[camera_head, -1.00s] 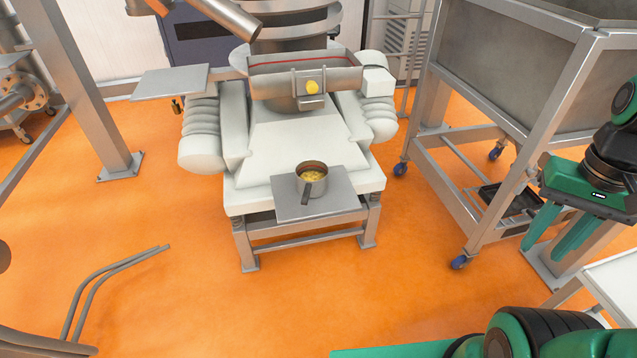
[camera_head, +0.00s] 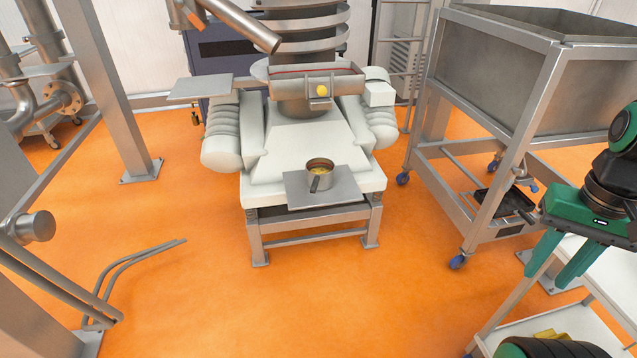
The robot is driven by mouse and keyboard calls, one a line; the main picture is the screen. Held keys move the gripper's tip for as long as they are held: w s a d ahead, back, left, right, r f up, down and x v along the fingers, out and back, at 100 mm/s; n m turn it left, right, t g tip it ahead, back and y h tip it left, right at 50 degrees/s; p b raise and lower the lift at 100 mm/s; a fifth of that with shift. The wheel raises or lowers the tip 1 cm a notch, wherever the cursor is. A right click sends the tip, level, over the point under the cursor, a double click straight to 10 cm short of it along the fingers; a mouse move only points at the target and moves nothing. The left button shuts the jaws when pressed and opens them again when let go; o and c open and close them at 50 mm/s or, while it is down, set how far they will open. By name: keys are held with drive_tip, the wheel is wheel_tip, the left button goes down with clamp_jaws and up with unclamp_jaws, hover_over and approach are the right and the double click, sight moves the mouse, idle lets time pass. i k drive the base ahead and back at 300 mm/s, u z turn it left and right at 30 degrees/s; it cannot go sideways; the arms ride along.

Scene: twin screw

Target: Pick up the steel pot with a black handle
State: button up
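The steel pot (camera_head: 321,181) stands upright on a small grey metal shelf (camera_head: 345,192) at the front of the white machine. It holds something yellow, and its dark handle (camera_head: 314,184) points toward me. My gripper (camera_head: 566,272) is at the right, with its two green fingers pointing down and spread apart. Nothing shows between the fingers. It is well to the right of the pot and apart from it.
The white machine (camera_head: 310,150) stands ahead on a metal frame. A wheeled steel hopper stand (camera_head: 500,130) is at the right, and a white cart (camera_head: 592,305) lies below my gripper. Bent metal tubes (camera_head: 130,262) are at the left. Orange floor (camera_head: 300,310) before the machine is clear.

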sight(318, 181)
drive_tip(key=u, duration=0.3)
drive_tip(key=i, duration=0.5)
drive_tip(key=z, duration=0.05)
drive_tip(key=k, duration=1.05)
drive_tip(key=z, duration=0.25)
drive_tip(key=i, duration=1.05)
drive_tip(key=u, duration=0.85)
drive_tip(key=i, duration=0.5)
drive_tip(key=u, duration=0.35)
